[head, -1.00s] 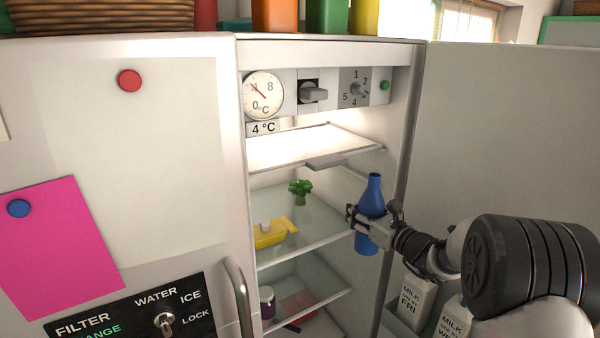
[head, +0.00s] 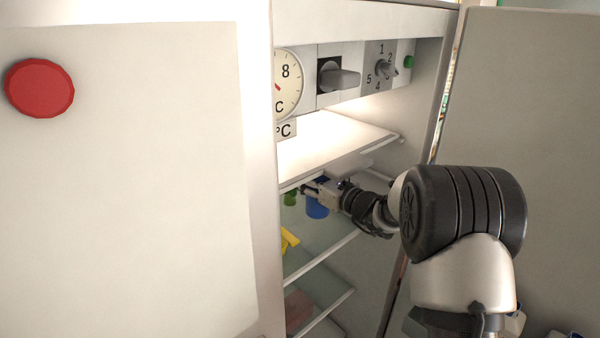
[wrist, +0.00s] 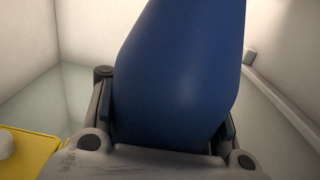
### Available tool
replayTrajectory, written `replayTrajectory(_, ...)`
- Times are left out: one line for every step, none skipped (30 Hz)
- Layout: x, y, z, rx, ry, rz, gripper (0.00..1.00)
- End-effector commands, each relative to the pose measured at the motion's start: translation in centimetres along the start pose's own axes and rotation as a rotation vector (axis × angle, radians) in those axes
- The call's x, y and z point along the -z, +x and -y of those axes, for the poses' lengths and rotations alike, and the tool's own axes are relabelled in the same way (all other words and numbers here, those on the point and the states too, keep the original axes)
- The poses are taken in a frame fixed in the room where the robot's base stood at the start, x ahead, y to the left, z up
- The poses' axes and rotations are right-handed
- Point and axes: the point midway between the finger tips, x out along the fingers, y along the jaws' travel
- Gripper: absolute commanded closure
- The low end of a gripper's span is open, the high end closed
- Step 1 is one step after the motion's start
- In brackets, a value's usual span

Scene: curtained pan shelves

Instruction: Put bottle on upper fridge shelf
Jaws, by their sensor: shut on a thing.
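The blue bottle (head: 316,209) is inside the open fridge, below the lit upper shelf (head: 325,146) and above the glass shelf under it. Its lower part shows in the head view; its top is hidden by the shelf edge and my gripper. My gripper (head: 315,191) is shut around the bottle's middle. In the wrist view, the bottle (wrist: 180,65) stands upright between the two fingers and fills the middle; its neck is out of frame. I cannot tell whether its base touches the glass shelf.
A green item (head: 290,198) is left of the bottle. A yellow item (head: 289,239) lies on the glass shelf and also shows in the wrist view (wrist: 35,158). The dial panel (head: 345,77) is above. The open door (head: 520,110) is at right. The upper shelf's visible top looks empty.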

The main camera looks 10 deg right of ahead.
Motion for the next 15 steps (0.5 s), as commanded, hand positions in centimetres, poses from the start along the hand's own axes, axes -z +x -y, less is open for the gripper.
replayTrajectory(-0.2, 0.0, 0.0, 0.000, -0.001, 0.003, 1.00)
replayTrajectory(-0.2, 0.0, 0.0, 0.000, -0.001, 0.003, 1.00)
replayTrajectory(-0.2, 0.0, 0.0, 0.000, -0.001, 0.003, 1.00)
replayTrajectory(-0.2, 0.0, 0.0, -0.001, -0.001, 0.003, 1.00)
replayTrajectory(-0.2, 0.0, 0.0, -0.002, -0.001, 0.003, 1.00)
replayTrajectory(-0.2, 0.0, 0.0, -0.006, -0.002, 0.004, 1.00)
replayTrajectory(-0.2, 0.0, 0.0, -0.010, -0.002, 0.004, 1.00)
replayTrajectory(-0.2, 0.0, -0.1, -0.016, -0.002, 0.005, 1.00)
replayTrajectory(-0.2, 0.1, -0.1, -0.024, -0.003, 0.006, 1.00)
replayTrajectory(0.0, 0.1, -0.1, -0.023, -0.002, 0.005, 1.00)
replayTrajectory(0.2, 0.1, -0.1, -0.023, -0.002, 0.005, 1.00)
replayTrajectory(0.5, 0.1, -0.1, -0.023, -0.001, 0.005, 1.00)
replayTrajectory(0.7, 0.1, -0.1, -0.023, -0.001, 0.005, 1.00)
replayTrajectory(1.0, 0.1, -0.1, -0.023, -0.001, 0.005, 1.00)
replayTrajectory(1.4, 0.1, -0.1, -0.023, -0.001, 0.004, 1.00)
